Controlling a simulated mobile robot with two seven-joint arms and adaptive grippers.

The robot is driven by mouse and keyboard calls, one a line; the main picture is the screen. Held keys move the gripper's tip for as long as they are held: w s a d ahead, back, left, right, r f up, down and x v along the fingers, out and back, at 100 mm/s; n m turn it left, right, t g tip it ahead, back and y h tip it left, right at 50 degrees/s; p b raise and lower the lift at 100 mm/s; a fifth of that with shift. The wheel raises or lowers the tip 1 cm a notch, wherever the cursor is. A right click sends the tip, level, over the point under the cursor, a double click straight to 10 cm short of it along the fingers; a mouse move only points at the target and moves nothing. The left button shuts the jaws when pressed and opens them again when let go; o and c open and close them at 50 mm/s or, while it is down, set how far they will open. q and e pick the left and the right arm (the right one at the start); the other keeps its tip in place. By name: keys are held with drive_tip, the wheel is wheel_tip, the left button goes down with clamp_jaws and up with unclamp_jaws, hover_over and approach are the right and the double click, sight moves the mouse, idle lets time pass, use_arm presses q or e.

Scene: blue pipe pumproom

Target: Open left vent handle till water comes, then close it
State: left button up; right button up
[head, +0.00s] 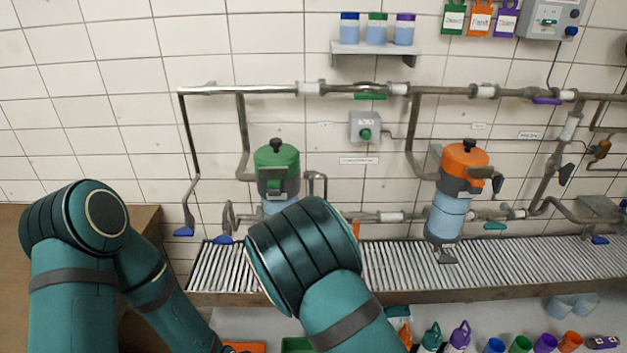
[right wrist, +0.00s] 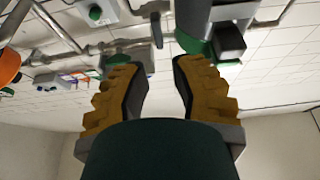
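The left filter housing has a green cap (head: 277,160) with a black knob (head: 276,145) on top and a dark grey bracket. Its light blue bowl is partly hidden behind my right arm. I cannot tell for sure which part is its vent handle. In the right wrist view, a green cylinder (right wrist: 193,40) with a black block (right wrist: 230,40) shows beyond the fingertips, beside a flat dark lever (right wrist: 157,30). My right gripper (right wrist: 157,68) is open and empty, with its yellow ridged fingers apart. My left gripper is not in view. No running water is visible.
An orange-capped filter housing (head: 463,160) hangs at the right. Pipes (head: 255,89) run along the tiled wall. A slatted drain grate (head: 225,268) lies below. A shelf (head: 370,48) holds several bottles. Loose bottles and cups (head: 522,344) stand at the lower right.

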sight(311, 184)
drive_tip(key=p+x, duration=0.1)
drive_tip(key=x, duration=0.8)
drive_tip(key=shift+w+d, duration=0.1)
drive_tip(key=shift+w, duration=0.15)
drive_tip(key=shift+r, duration=0.1)
clamp_jaws()
